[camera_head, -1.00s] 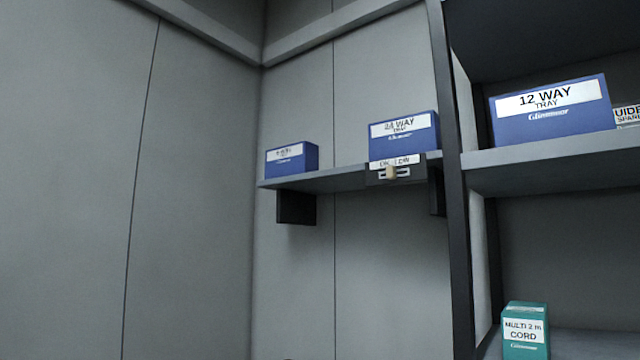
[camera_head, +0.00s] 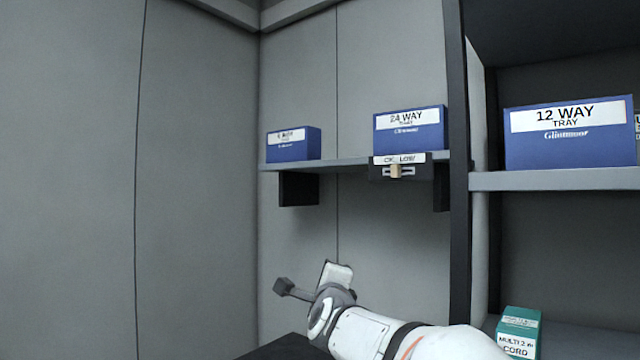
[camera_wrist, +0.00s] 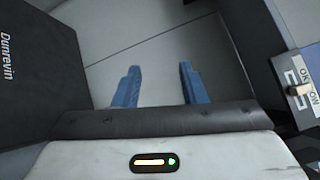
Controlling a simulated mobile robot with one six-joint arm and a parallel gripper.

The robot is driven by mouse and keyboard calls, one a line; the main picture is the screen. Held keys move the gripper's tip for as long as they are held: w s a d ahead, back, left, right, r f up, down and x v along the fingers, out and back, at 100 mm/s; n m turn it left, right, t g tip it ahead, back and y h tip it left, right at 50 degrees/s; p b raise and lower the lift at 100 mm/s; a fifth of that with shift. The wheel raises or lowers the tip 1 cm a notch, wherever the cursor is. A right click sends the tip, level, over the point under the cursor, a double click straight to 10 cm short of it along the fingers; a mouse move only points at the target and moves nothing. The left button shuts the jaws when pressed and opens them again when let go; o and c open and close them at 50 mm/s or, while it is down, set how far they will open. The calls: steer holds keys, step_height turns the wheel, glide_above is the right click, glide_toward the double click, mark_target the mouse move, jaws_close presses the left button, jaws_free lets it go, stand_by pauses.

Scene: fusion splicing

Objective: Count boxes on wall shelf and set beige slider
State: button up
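The wall shelf (camera_head: 350,164) holds two blue boxes. The left blue box (camera_head: 293,145) has a label ending in "WAY TRAY", its first character unclear; the right blue box (camera_head: 410,132) reads "24 WAY TRAY". A dark plate with an "OK LOW" label (camera_head: 399,159) sits at the shelf's front edge. Its beige slider (camera_head: 395,171) stands near the middle of a pale slot; it also shows at the right edge of the wrist view (camera_wrist: 300,90). My gripper (camera_wrist: 160,80) has two blue fingers spread apart with nothing between them. In the head view my arm's end is below the shelf, apart from the slider.
A dark upright post (camera_head: 459,200) separates the wall shelf from a shelving unit at right. That unit holds a blue "12 WAY TRAY" box (camera_head: 568,135) and a teal cord box (camera_head: 519,332). A dark panel marked "Dunrevin" (camera_wrist: 40,70) is close at left in the wrist view.

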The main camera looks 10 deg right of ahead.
steer(key=w+d+r+m+h+p, duration=0.1)
steer(key=d+r+m+h+p, duration=0.2)
steer(key=r+m, duration=0.35)
steer(key=d+r+m+h, duration=0.3)
steer(key=r+m+h, duration=0.15)
steer(key=r, duration=0.25)
steer(key=m+g+h+p, duration=0.3)
steer(key=m+g+h, duration=0.3)
steer(key=m, duration=0.6)
glide_toward(394, 171)
steer(key=w+d+t, duration=0.1)
steer(key=d, duration=0.1)
steer(key=shift+t+h, duration=0.3)
steer(key=shift+h, duration=0.25)
steer(key=p+x, duration=0.1)
steer(key=x, duration=0.1)
steer(key=p+x, duration=0.1)
steer(key=x, duration=0.1)
steer(key=p+x, duration=0.1)
steer(key=x, duration=0.1)
steer(key=shift+w+d+f, duration=0.2)
steer(key=shift+w+d, duration=0.05)
steer(key=shift+w, duration=0.05)
steer(key=shift+c, duration=0.2)
jaws_close()
